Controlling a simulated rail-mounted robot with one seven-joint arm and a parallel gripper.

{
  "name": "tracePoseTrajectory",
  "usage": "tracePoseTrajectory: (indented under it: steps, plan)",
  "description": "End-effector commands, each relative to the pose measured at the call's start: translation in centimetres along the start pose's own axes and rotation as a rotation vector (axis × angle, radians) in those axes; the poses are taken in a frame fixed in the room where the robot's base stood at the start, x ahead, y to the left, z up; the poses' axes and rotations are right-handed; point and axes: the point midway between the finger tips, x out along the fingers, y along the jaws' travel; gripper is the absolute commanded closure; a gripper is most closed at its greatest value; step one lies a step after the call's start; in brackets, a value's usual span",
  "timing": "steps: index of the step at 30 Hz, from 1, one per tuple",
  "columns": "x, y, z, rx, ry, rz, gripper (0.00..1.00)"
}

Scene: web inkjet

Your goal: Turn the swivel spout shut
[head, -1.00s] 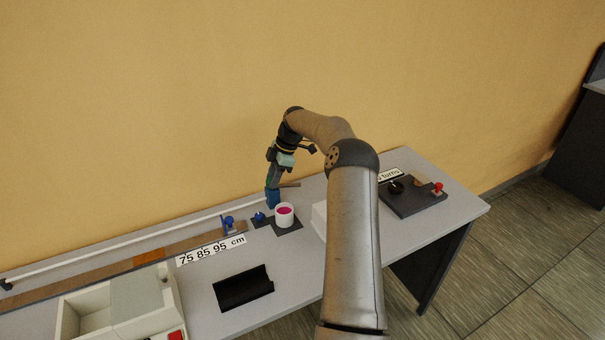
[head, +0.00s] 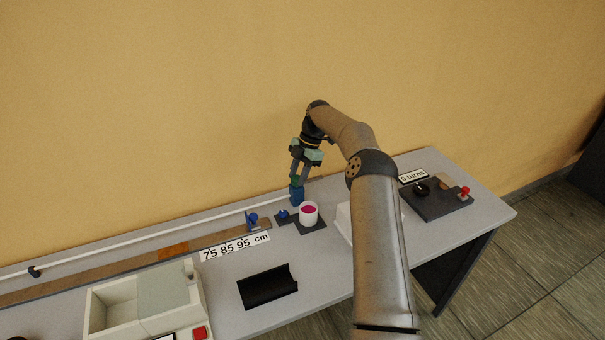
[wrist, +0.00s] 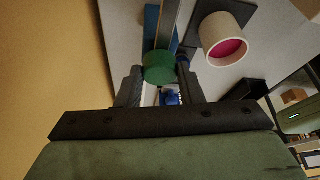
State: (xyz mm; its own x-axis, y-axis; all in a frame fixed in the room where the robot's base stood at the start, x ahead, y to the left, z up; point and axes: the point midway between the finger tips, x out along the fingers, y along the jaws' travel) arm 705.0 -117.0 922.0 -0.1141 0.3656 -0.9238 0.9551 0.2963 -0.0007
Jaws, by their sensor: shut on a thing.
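The swivel spout stands at the back of the table as a blue post (head: 297,196) with a green round cap. In the wrist view the green cap (wrist: 159,68) sits between my two dark fingers, and a grey bar (wrist: 168,25) runs from it toward the top, over the blue part. My gripper (head: 296,179) is above the post, shut on the green cap; it also shows in the wrist view (wrist: 158,84). A white cup (head: 309,216) with magenta contents stands just right of the post. In the wrist view the bar passes beside the cup (wrist: 222,40), not over it.
A small blue knob (head: 283,214) sits left of the cup. A black holder (head: 268,287) lies in front, and a pale open box (head: 115,310) is front left. A dark board with a red knob (head: 465,191) is at right. The wall is close behind.

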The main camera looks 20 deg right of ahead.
Motion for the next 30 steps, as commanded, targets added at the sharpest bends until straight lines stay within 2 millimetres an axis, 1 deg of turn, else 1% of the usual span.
tracePoseTrajectory:
  steps: [5,6,8,9,17,20,23,30]
  plan:
    - [-0.1,0.0,0.0,-0.002,-0.002,0.001,1.00]
    - [-0.1,0.0,0.0,-0.002,-0.002,0.001,0.64]
    - [-0.1,0.0,0.0,-0.001,-0.002,0.002,0.47]
    - [-0.1,0.0,0.0,-0.001,-0.002,0.001,0.45]
    - [-0.1,0.0,0.0,0.000,-0.001,0.001,0.45]
    - [-0.6,0.1,0.1,0.001,-0.003,0.004,0.45]
    - [-1.9,0.1,0.1,0.001,-0.004,0.005,0.45]
    - [-6.7,0.2,-0.1,0.000,-0.002,0.004,0.45]
